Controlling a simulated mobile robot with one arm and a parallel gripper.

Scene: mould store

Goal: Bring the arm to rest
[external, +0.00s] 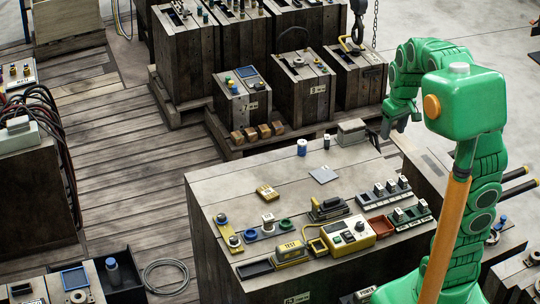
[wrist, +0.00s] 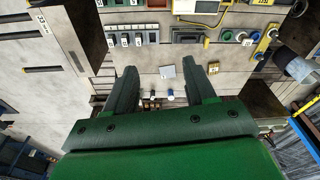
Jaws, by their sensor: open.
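My green arm rises at the right of the external view, bent over at the top, with my gripper (external: 385,136) hanging beside the far right part of the wooden bench (external: 225,180). In the wrist view my gripper (wrist: 161,74) shows two dark green fingers spread apart with nothing held between them. Beyond the fingers, a light grey square plate (wrist: 167,72) lies on the bench; it also shows in the external view (external: 323,174). The gripper looks raised above the bench top. Its exact height cannot be told.
The bench carries a yellow device (external: 348,234), a red tray (external: 380,227), a yellow block (external: 267,191), a blue-topped cylinder (external: 302,147) and a grey box (external: 351,132). Wooden crates (external: 300,85) stand behind. Plank floor (external: 110,150) is clear at left; a cable coil (external: 165,276) lies near the front.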

